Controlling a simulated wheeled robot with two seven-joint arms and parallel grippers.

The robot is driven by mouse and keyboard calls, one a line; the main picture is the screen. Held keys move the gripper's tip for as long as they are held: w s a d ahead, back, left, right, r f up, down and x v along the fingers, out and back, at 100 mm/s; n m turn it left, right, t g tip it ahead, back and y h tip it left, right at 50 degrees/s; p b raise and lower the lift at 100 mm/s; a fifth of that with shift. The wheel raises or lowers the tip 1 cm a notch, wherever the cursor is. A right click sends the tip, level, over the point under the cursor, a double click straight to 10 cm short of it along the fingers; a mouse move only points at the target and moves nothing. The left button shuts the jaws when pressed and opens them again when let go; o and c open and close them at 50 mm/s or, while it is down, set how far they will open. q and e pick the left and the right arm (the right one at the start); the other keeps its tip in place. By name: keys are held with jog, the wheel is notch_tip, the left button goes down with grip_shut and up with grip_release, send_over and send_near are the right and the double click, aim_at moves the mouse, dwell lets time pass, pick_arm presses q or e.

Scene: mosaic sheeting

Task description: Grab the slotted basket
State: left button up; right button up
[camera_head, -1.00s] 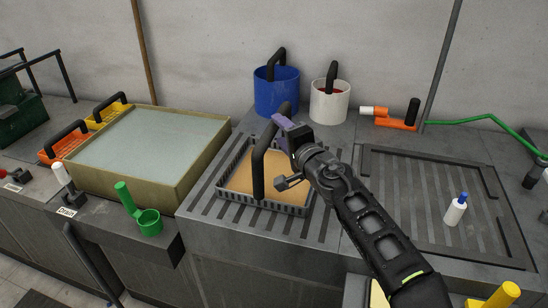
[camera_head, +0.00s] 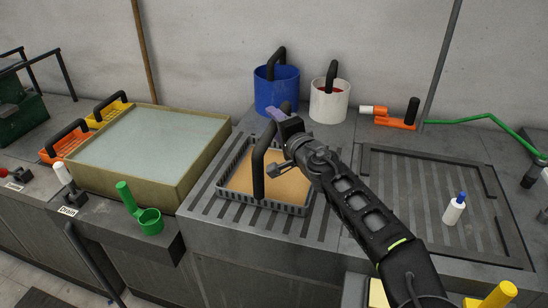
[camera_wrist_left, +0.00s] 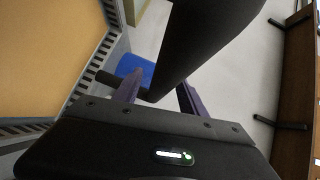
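The slotted basket (camera_head: 278,207) is a dark grey frame with slotted walls around a tan sheet. It sits on the ribbed grey counter, and its tall black arched handle (camera_head: 258,175) stands over it. My left gripper (camera_head: 277,113) is at the top of that handle. In the left wrist view its purple fingers (camera_wrist_left: 158,94) are apart, with the dark handle (camera_wrist_left: 210,40) reaching between or just in front of them; contact cannot be told. The basket's slotted wall (camera_wrist_left: 88,75) shows at the left there. My right gripper is not in view.
A blue bucket (camera_head: 277,92) and a white bucket (camera_head: 329,104) stand behind the basket. A white bottle (camera_head: 454,210) stands on the ribbed tray at right.

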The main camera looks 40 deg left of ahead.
pick_arm(q)
grip_shut()
dwell(0.3)
jog(key=shift+r, duration=0.1)
dwell(0.8)
